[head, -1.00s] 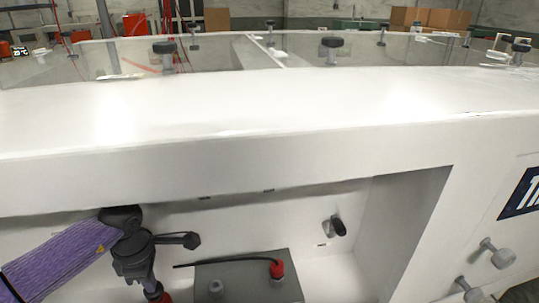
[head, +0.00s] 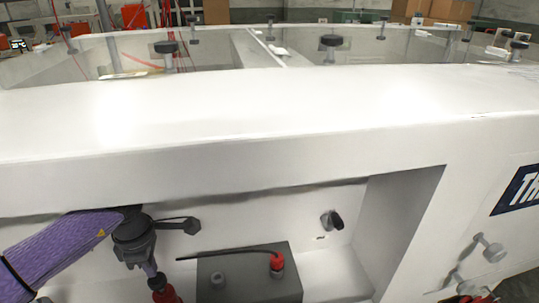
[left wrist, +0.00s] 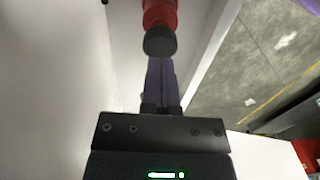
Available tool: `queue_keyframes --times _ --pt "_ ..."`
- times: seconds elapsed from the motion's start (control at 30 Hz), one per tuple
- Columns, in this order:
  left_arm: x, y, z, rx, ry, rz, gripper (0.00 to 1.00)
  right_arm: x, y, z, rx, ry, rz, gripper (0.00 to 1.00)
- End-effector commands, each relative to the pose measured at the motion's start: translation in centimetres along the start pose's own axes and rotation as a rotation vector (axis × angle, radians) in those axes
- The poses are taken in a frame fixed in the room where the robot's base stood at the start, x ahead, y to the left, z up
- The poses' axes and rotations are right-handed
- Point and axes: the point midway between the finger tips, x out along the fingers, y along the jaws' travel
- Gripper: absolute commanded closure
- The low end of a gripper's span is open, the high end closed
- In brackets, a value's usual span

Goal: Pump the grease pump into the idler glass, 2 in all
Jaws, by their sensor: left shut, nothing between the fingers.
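A red pump-like body with a dark round cap (head: 157,282) stands at the lower left of the head view, and its lower part is cut off by the frame. I take it for the grease pump. The cap also shows in the left wrist view (left wrist: 160,42), with red behind it. My left gripper (head: 153,270) comes down over the cap with its fingers shut and empty. The tips are at or very close to the cap; I cannot tell if they touch. I cannot make out the idler glass. My right gripper is not in view.
A grey box (head: 235,292) in the recess carries a red fitting (head: 277,262) with a long thin black rod, and a grey knob (head: 218,279). The white housing (head: 240,165) overhangs the recess. Grey knobs (head: 494,252) stick out at the right.

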Motion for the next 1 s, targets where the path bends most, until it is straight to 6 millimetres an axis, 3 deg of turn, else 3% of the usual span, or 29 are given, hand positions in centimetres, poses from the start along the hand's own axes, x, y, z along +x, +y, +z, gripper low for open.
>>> queue_keyframes --times 0.6,1.0 --pt "2.3 0.0 0.0 0.0 0.001 -0.001 1.0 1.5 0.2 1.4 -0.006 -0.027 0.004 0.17" --pt "3.8 0.0 0.0 0.0 0.001 -0.002 1.0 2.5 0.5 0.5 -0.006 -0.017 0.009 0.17"
